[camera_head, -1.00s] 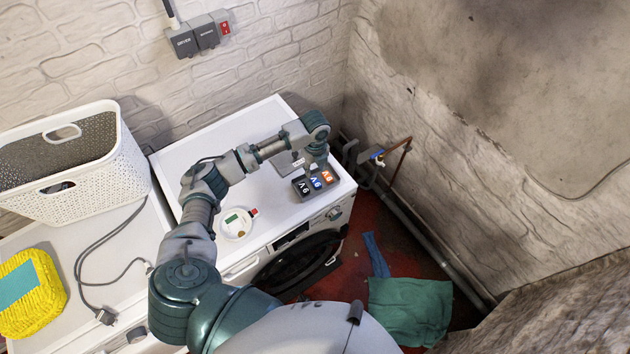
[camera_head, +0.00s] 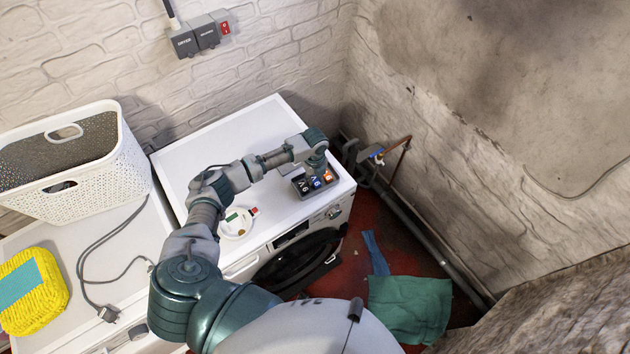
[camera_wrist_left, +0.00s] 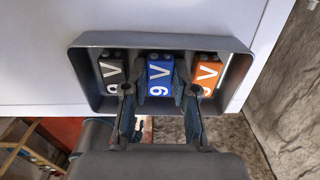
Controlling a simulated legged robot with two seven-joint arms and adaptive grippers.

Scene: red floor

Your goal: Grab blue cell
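The blue cell (camera_head: 316,182) stands in a grey tray (camera_wrist_left: 85,42), between a black cell (camera_wrist_left: 112,70) and an orange cell (camera_wrist_left: 207,72). In the left wrist view the blue cell (camera_wrist_left: 160,74) has white marks on its face. My left gripper (camera_wrist_left: 160,98) is open, with one finger on each side of the blue cell. Whether the fingers touch it, I cannot tell. In the head view the left gripper (camera_head: 317,170) is over the tray and partly hides the cells. My right gripper is not in view.
The tray is on a white washing machine (camera_head: 215,150) near its right edge. A round white device (camera_head: 236,223) lies left of the tray. A white basket (camera_head: 75,190) and a yellow item (camera_head: 35,300) are farther left. A pipe and wall are on the right.

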